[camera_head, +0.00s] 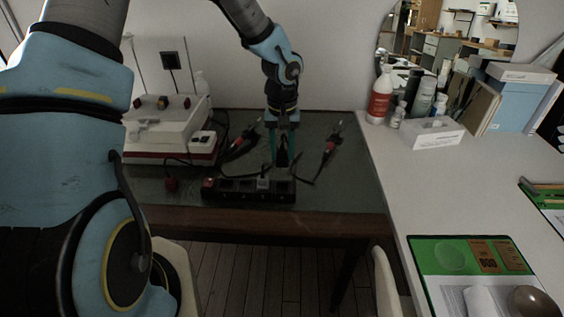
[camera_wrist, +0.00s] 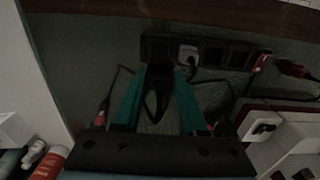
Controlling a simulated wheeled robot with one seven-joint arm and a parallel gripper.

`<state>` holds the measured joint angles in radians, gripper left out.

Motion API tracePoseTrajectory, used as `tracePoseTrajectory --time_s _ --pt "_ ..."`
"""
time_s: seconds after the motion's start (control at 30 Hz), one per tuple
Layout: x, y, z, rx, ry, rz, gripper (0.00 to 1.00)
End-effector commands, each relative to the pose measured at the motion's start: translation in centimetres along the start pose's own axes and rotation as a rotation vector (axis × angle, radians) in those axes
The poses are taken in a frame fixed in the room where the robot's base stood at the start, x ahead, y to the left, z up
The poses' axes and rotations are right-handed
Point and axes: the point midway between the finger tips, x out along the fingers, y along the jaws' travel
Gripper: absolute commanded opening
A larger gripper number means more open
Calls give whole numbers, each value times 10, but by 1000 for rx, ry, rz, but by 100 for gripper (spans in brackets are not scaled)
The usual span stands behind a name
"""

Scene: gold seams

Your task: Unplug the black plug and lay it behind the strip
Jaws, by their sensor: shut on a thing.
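The dark power strip (camera_head: 240,188) lies along the front of the dark table; in the wrist view it is at the top (camera_wrist: 222,54). My gripper (camera_head: 283,162) points down over the strip's right end. Its green fingers are shut on the black plug (camera_head: 282,152), which also shows between them in the wrist view (camera_wrist: 157,92). The fingers hide part of the plug, and I cannot tell whether its lower end touches the socket. A pale plug (camera_wrist: 188,53) sits in the strip beside it. The strip's red switch (camera_head: 208,182) is at its left end.
Behind the strip, cables and red-and-black probes (camera_head: 330,140) lie on the dark tabletop (camera_head: 312,125). A white device with a red band (camera_head: 165,135) stands to the left. The white desk (camera_head: 440,180) with bottles and a tissue box (camera_head: 432,134) is to the right.

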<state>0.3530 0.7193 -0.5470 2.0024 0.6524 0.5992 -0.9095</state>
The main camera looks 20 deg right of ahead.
Motion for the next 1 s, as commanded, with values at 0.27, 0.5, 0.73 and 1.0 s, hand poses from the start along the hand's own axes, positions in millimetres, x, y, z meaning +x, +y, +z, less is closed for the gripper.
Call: tracePoseTrajectory --time_s 0.27,0.5,0.73,1.0 --pt "-17 0 0 -1 0 0 0" --pt "-28 0 0 0 1 0 0" --pt "-39 0 0 -1 0 0 0" --pt "-51 0 0 1 1 0 0"
